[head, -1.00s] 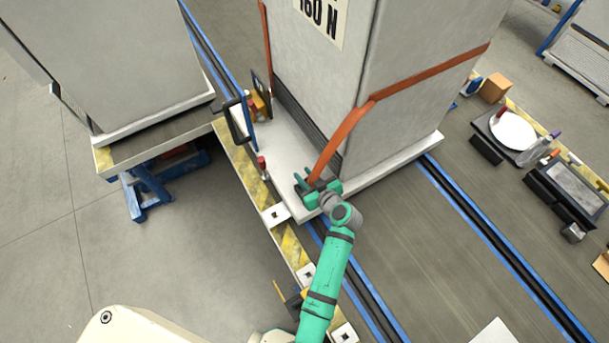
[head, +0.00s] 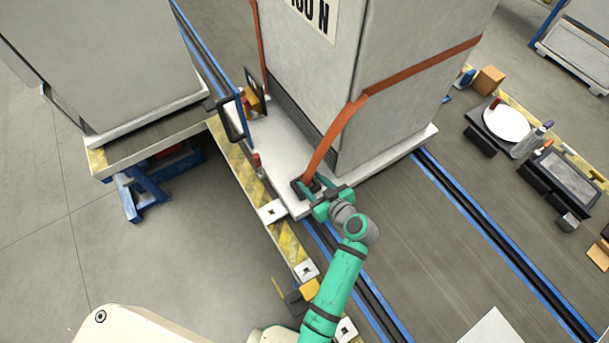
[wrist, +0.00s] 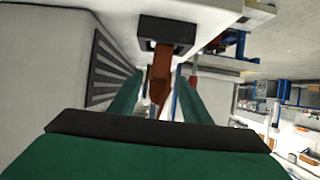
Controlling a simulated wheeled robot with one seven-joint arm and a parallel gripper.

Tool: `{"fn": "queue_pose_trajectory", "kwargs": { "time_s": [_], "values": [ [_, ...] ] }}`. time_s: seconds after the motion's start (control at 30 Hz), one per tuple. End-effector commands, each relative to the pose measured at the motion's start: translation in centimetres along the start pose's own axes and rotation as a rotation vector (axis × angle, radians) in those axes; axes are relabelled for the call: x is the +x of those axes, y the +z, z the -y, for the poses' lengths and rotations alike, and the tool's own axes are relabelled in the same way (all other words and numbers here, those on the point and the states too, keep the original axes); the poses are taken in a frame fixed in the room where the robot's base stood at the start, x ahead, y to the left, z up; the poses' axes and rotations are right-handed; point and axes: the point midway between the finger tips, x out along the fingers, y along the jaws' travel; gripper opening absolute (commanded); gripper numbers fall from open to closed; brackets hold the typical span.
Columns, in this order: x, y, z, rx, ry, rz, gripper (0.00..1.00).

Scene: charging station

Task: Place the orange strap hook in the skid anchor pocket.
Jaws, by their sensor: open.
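The orange strap (head: 331,133) runs down the front corner of the tall grey cabinet (head: 398,122). Its lower end, with the orange hook (wrist: 160,72), reaches the black anchor pocket (wrist: 168,31) on the skid's corner. The hook appears to be in the pocket's mouth, but how deep it sits is hidden. The pocket also shows in the head view (head: 299,187). My gripper (head: 323,190) is open just in front of the pocket. In the wrist view its green fingers (wrist: 158,92) stand apart on either side of the strap end.
The white skid (head: 283,146) carries the cabinet. A yellow-black striped edge (head: 240,165) runs along the left. A red-topped post (head: 257,161) and a black-framed bracket (head: 233,120) stand near the skid.

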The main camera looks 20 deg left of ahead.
Motion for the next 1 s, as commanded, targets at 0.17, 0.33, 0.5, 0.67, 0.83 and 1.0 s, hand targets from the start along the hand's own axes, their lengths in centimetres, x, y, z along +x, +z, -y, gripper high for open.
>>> {"fn": "queue_pose_trajectory", "kwargs": {
  "time_s": [0.17,0.33,0.5,0.67,0.83,1.0],
  "values": [
    [-2.6,0.0,0.0,0.0,0.001,-0.001,0.43],
    [-3.7,0.2,0.1,0.005,0.003,0.003,0.43],
    [-4.5,2.9,1.3,0.08,0.081,0.039,0.43],
    [-7.0,7.2,3.2,0.204,0.249,0.092,0.43],
    [-11.1,10.6,5.5,0.303,0.436,0.117,0.43],
    [-16.2,12.0,8.0,0.356,0.601,0.107,0.43]
  ]
}}
